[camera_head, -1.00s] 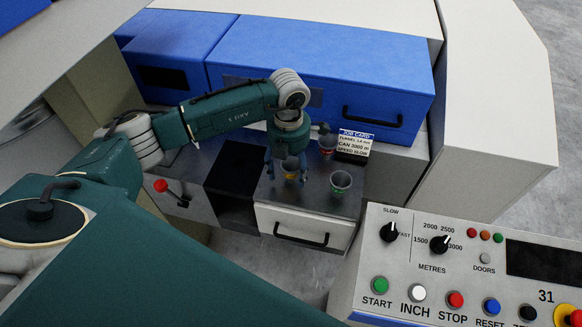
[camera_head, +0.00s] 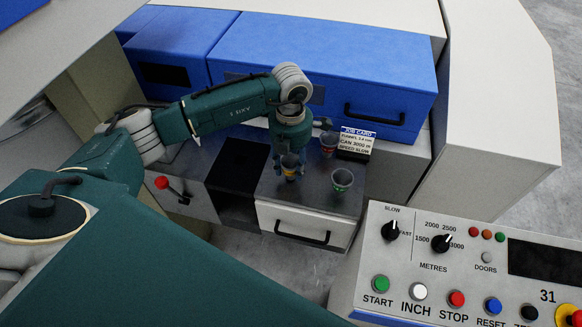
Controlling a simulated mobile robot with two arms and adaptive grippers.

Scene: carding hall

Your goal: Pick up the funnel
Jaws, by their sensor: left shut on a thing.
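Three small grey cup-like funnels are at the worktop. The yellow-marked funnel (camera_head: 289,172) is between the fingers of my left gripper (camera_head: 289,166), which points down and is shut on it. The fingers hide part of its sides, and I cannot tell whether it still touches the worktop. The red-marked funnel (camera_head: 328,146) stands behind and to the right, by the job card. The green-marked funnel (camera_head: 342,180) stands to the right, near the worktop's front edge. My right gripper is not in view.
A job card (camera_head: 356,144) stands at the back of the grey worktop (camera_head: 310,200). A blue cover with a handle (camera_head: 372,116) rises behind. A dark opening (camera_head: 237,166) and a red-knobbed lever (camera_head: 162,183) are to the left. A control panel (camera_head: 462,275) is at front right.

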